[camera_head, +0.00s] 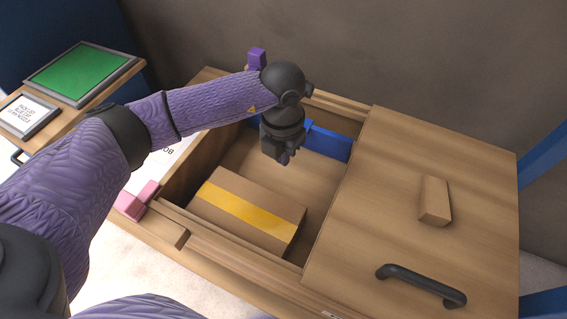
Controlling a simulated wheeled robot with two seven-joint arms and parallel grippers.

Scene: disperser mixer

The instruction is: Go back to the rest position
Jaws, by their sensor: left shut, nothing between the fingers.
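My left gripper (284,157) hangs over the open wooden box (185,183), pointing down. It looks shut and holds nothing. Its arm, in a purple quilted sleeve, comes in from the left and crosses the box's left wall. Below and to the left of the gripper, a cardboard box with a yellow stripe (272,210) lies inside the wooden box, apart from the gripper. My right gripper is not in view.
A wooden lid (375,200) with a black handle (421,286) covers the right part. A wooden block (435,200) sits on it. Blue pieces (328,143) lie behind the gripper. A pink piece (137,201) and a purple piece (257,58) stand at the edges. A green panel (82,72) is far left.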

